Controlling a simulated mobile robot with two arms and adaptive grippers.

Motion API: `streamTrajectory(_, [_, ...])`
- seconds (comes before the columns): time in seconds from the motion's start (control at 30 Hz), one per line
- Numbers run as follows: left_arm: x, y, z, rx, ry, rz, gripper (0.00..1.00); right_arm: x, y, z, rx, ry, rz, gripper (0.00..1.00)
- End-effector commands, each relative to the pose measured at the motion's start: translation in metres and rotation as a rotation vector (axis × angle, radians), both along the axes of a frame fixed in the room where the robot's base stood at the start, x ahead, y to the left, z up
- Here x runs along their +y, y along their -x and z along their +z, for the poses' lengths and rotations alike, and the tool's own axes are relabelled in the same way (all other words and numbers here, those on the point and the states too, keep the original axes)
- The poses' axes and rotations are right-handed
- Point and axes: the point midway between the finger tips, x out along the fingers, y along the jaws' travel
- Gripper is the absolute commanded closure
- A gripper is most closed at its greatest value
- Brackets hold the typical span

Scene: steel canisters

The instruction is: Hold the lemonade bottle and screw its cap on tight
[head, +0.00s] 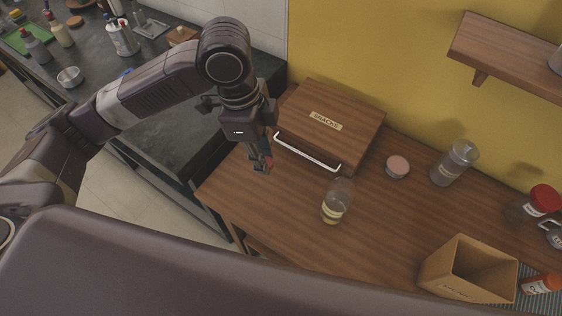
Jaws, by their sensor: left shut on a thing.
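A clear glass bottle (335,205) with a pale label and some yellowish content stands on the wooden counter, in front of the snacks box. It looks like the lemonade bottle, but its label is too small to read. I see no cap on its top. My left gripper (261,168) points down above the counter, left of the bottle and apart from it. My right gripper is not in view.
A wooden box marked SNACKS (317,137) with a light handle stands behind the bottle. A round pinkish lid or tin (397,167) and a glass jar (455,163) stand right of it. An open cardboard box (447,265) is at front right. A shelf (510,60) overhangs the back.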

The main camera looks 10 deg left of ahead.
Motion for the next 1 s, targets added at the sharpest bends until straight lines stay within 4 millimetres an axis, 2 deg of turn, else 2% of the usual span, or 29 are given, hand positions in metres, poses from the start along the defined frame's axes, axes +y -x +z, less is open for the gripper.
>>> streamTrajectory(0.17, [0.01, -0.004, 0.012, -0.005, -0.001, 0.175, 0.85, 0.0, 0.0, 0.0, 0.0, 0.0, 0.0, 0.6])
streamTrajectory(0.7, [0.057, -0.016, 0.073, -0.006, 0.0, 1.212, 0.85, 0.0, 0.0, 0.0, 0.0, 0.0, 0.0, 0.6])
streamTrajectory(0.83, [0.064, -0.016, 0.083, -0.004, 0.0, 1.382, 0.85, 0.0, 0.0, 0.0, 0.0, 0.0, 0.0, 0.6])
streamTrajectory(1.0, [0.069, -0.016, 0.088, -0.002, 0.0, 1.494, 0.85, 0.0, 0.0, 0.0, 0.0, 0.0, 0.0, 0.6])
